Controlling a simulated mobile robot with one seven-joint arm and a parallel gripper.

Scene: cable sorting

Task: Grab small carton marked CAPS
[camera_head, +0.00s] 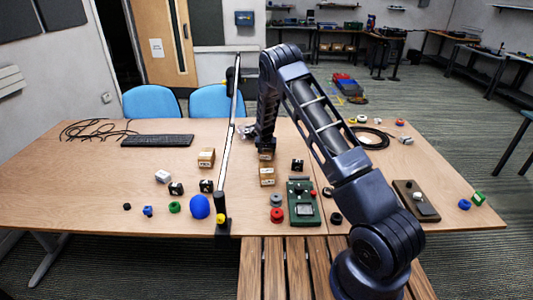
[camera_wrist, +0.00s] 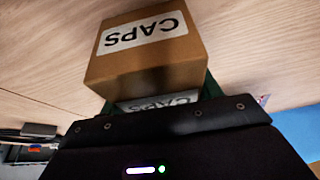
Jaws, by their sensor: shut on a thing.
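A small brown carton (camera_wrist: 146,62) with a white label reading CAPS, upside down in the wrist view, sits right in front of my gripper. A second CAPS label (camera_wrist: 160,103) shows just below it, partly hidden by the gripper's dark body; I cannot tell whether it is on the same carton. In the head view my gripper (camera_head: 266,150) points down over the table, shut on a small carton (camera_head: 266,156), mostly hidden by the gripper. Another brown carton (camera_head: 267,177) stands just in front of it.
On the wooden table (camera_head: 100,180), a brown carton (camera_head: 206,158) stands left of a thin upright post (camera_head: 222,212). A black box (camera_head: 297,165) is close on the right. A keyboard (camera_head: 157,140) lies back left.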

